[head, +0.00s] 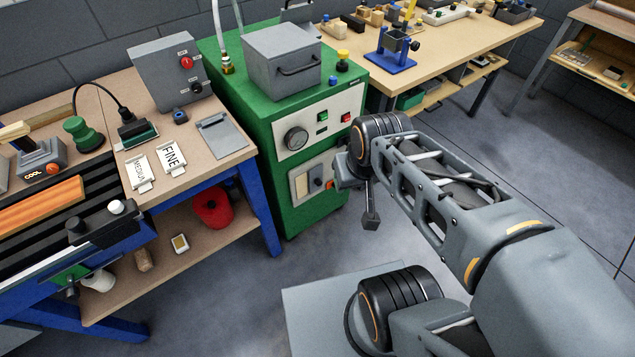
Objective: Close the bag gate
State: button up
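My gripper (358,192) is at the end of my arm, in front of the green machine (335,208) near the right edge of its front panel. One dark finger-like part hangs down; the rest is partly hidden by my wrist, so its opening is unclear. No part is plainly marked as the bag gate. The blue-framed press bed (60,245) at the lower left has black slats, an orange-brown wooden strip (42,203) and a dark end bar (105,228) with a white knob. My gripper is well to the right of this bed, apart from it.
The left bench holds a grey control box (168,72), a clipboard (222,136) and cards marked MEDIUM and FINE (170,157). A lidded grey box (283,62) stands on the green machine. A wooden table (455,50) stands behind. The floor (225,290) between bench and arm is clear.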

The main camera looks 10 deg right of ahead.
aim_at(344, 140)
jog(key=z, duration=0.55)
jog(key=i, duration=0.9)
jog(key=u, duration=0.5)
